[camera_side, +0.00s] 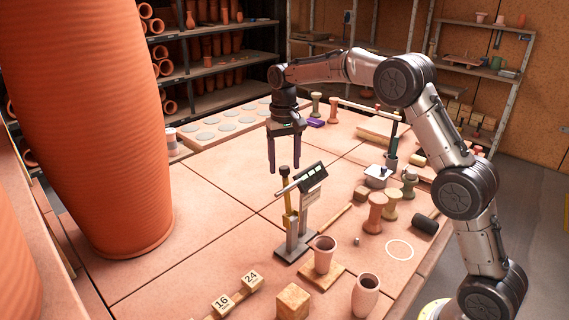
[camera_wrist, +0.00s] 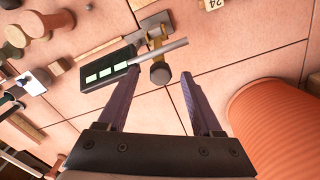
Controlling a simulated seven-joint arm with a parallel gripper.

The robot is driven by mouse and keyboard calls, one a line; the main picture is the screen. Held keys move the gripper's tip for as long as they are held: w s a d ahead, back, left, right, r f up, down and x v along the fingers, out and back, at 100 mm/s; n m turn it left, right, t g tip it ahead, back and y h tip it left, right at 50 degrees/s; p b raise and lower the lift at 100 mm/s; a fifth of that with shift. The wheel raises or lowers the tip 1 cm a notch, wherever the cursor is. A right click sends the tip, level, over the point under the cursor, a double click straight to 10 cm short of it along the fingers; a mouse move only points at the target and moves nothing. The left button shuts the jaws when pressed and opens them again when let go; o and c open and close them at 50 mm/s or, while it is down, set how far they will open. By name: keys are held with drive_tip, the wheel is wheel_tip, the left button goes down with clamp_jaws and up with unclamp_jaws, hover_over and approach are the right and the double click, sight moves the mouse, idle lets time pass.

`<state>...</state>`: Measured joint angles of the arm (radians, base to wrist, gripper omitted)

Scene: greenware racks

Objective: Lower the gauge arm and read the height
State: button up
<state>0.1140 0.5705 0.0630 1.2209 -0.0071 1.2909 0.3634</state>
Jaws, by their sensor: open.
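The height gauge (camera_side: 294,240) stands upright on a grey base on the tiled table, in the middle of the side view. Its gauge arm (camera_side: 295,181) is a pale rod near the top of the post, beside a dark-topped knob. A dark display head (camera_side: 312,176) with light windows sits at its right; the display also shows in the wrist view (camera_wrist: 106,72), but I cannot read figures on it. My gripper (camera_side: 271,171) has purple fingers pointing down, open and empty, above and behind the gauge. In the wrist view my gripper (camera_wrist: 165,98) has the knob (camera_wrist: 160,73) between and beyond its fingertips.
A flared clay pot (camera_side: 323,254) stands on a board right of the gauge, with another pot (camera_side: 365,297) nearer. Number blocks (camera_side: 222,305) and a wooden cube (camera_side: 293,302) lie in front. A huge orange vase (camera_side: 95,130) fills the left. Several spools (camera_side: 375,213) stand right.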

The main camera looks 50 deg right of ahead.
drive_tip(key=shift+f, duration=0.35)
drive_tip(key=shift+c, duration=0.4)
clamp_jaws()
idle(0.9)
